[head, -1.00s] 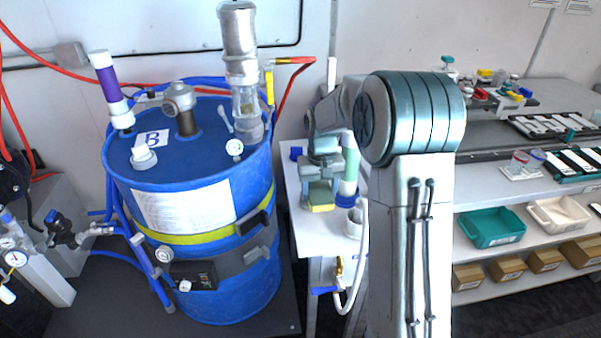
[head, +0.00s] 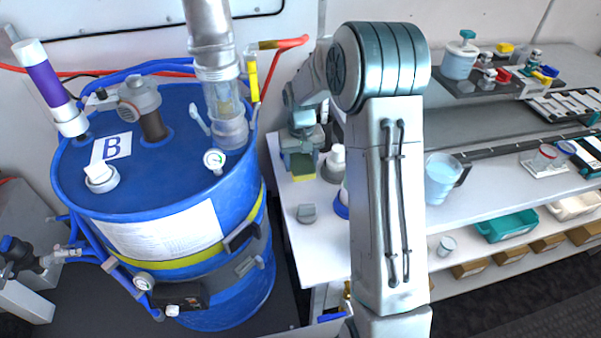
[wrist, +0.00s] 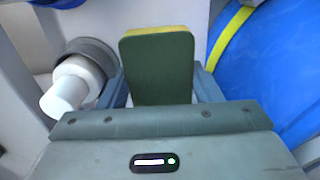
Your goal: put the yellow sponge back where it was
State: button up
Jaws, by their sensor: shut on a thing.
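The yellow sponge (head: 303,166) has a dark green face and is held in my gripper (head: 302,150). In the wrist view the sponge (wrist: 158,68) stands up between the two fingers of my gripper (wrist: 160,88), green side toward the camera. My gripper is shut on it. It is over the back part of the white side table (head: 318,254), between the blue drum and my arm. I cannot tell whether the sponge touches the table.
A blue drum (head: 168,278) marked B stands left of the table. A white-topped grey item (head: 334,160) is close right of my gripper; a small grey block (head: 306,213) lies in front. A shelf bench (head: 470,205) with a jug (head: 441,178) is at right.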

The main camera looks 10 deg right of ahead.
jog(key=shift+f, duration=2.7)
jog(key=shift+f, duration=0.25)
jog(key=o, duration=0.9)
jog(key=shift+r, duration=0.1)
jog(key=shift+o, duration=0.2)
